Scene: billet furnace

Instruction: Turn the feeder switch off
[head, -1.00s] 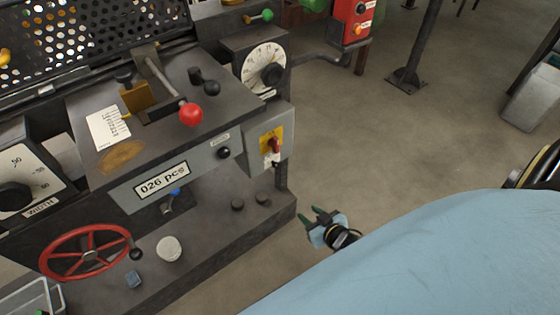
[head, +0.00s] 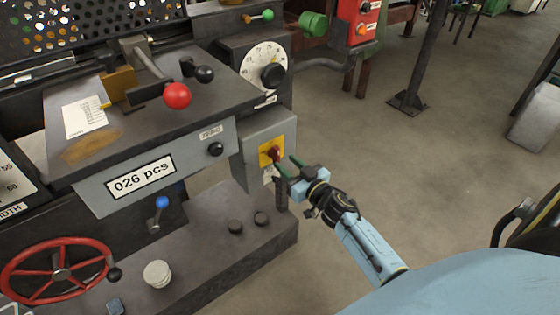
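A red rotary switch (head: 273,153) sits on a yellow plate (head: 265,159) on the side of a grey box (head: 252,135) at the machine's right end. I take it to be the feeder switch; the small white label below it is too small to read. The knob's exact angle is hard to tell. My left gripper is not in view.
Nearby are a dial with a black knob (head: 273,76), a red ball lever (head: 178,96), a black knob (head: 216,149), a blue-tipped lever (head: 161,202) and a red handwheel (head: 60,271). A red button box (head: 358,20) stands behind. The floor to the right is mostly clear.

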